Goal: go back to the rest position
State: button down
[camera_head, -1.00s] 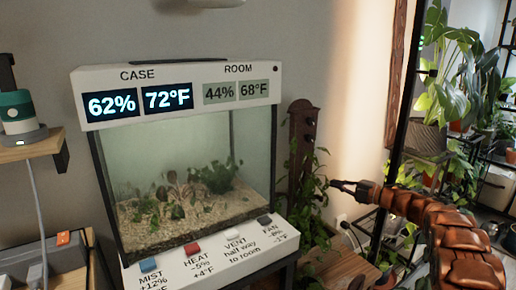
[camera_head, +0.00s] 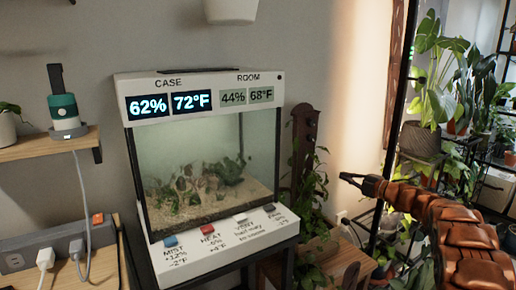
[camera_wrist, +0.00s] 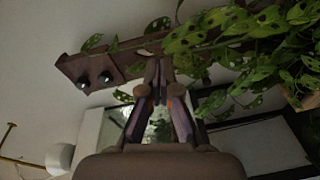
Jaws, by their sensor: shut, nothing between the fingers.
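My gripper (camera_head: 349,178) is at the right of the head view, at the end of my orange-brown arm. Its fingers are together and hold nothing. It is in front of a trailing plant and a brown wooden post, apart from the glass case (camera_head: 205,170) to its left. In the wrist view my gripper (camera_wrist: 157,65) points at the brown post (camera_wrist: 95,72) and spotted green leaves (camera_wrist: 230,35). The case displays read 62% and 72°F, and the room displays 44% and 68°F. Mist, heat, vent and fan buttons line the case's front ledge (camera_head: 226,244).
A wooden shelf (camera_head: 40,146) at the left bears a teal device (camera_head: 63,112). A power strip (camera_head: 60,240) with plugs and cords sits at lower left. Potted plants on a dark rack (camera_head: 440,120) fill the right. A wooden stool (camera_head: 345,262) stands below my gripper.

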jog(key=d+r+m+t+h+p, duration=0.25)
jog(key=r+m+h, duration=0.2)
jog(key=r, duration=0.35)
jog(key=d+r+m+t+h+p, duration=0.1)
jog(key=d+r+m+h+p, duration=0.3)
jog(key=r, duration=0.4)
jog(key=s+d+r+m+g+h+p, duration=0.35)
jog(key=s+r+m+h+p, duration=0.25)
jog(key=s+m+h, duration=0.4)
jog(key=s+a+f+m+g+y+p, duration=0.1)
jog(key=s+a+g+p, duration=0.3)
jog(key=s, duration=1.4)
jog(key=s+a+f+m+g+y+p, duration=0.2)
jog(key=s+a+g, duration=0.4)
jog(key=s+a, duration=0.5)
jog(key=s+a+f+m+g+y+p, duration=0.2)
jog(key=s+a, duration=0.6)
jog(key=s, duration=1.8)
jog(key=g+y+p, duration=0.2)
jog(key=g+p, duration=0.1)
jog(key=p, duration=0.1)
jog(key=shift+a+f, duration=0.2)
jog(key=shift+a, duration=0.1)
